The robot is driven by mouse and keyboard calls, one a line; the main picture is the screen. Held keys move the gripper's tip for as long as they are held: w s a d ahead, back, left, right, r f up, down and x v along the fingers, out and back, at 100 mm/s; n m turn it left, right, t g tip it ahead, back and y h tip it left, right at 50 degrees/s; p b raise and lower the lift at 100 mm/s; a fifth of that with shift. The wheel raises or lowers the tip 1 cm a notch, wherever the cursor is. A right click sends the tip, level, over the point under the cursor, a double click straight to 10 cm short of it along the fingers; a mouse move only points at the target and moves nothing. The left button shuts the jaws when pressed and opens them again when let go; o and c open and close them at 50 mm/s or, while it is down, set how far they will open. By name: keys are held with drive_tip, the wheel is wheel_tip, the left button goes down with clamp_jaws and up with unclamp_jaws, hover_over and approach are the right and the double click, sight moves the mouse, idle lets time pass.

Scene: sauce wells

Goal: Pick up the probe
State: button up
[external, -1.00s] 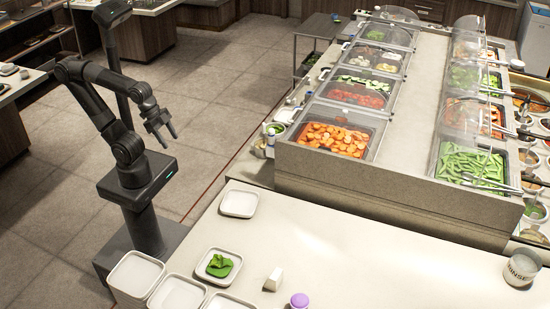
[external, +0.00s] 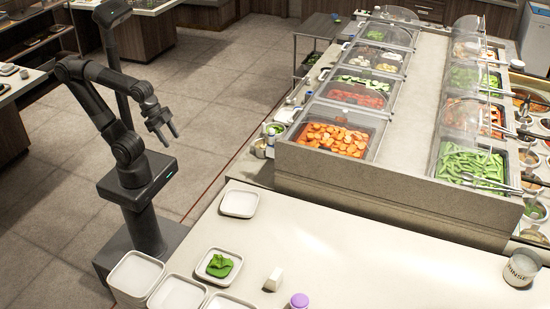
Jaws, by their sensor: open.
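My gripper (external: 171,141) is open and empty, its fingers pointing down and to the right. It hangs in the air over the floor, left of the counter and apart from everything on it. I cannot pick out a probe for sure in this view. A purple-topped item (external: 299,300) stands at the bottom edge of the picture, its lower part cut off. A small white block-like holder (external: 273,280) stands on the counter to its left.
The pale counter (external: 370,270) has a clear middle. It bears an empty white tray (external: 239,203), a tray (external: 203,273) with green leaves, more trays (external: 135,270) and a rinse cup (external: 521,270). A raised food bar (external: 385,180) with clear covers stands behind.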

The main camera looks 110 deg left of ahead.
drive_tip(key=w+a+r+g, duration=0.1)
drive_tip(key=w+a+r, duration=0.2)
drive_tip(key=w+r, duration=0.4)
drive_tip(key=m+g, duration=0.3)
drive_tip(key=g, duration=0.1)
approach(272, 129)
drive_tip(key=shift+s+d+f, duration=0.15)
drive_tip(key=shift+d+f, duration=0.05)
drive_tip(key=shift+f, duration=0.7)
drive_tip(key=shift+w+a+f+g, duration=0.15)
drive_tip(key=shift+w+a+g, duration=0.05)
drive_tip(key=shift+a+g, duration=0.1)
drive_tip(key=shift+a+f, duration=0.1)
drive_tip(key=shift+f, duration=0.2)
wheel_tip(272, 129, down, 5)
drive_tip(key=shift+f, duration=0.1)
drive_tip(key=f, duration=0.5)
drive_tip(key=shift+w+d, duration=0.25)
drive_tip(key=shift+d, duration=0.1)
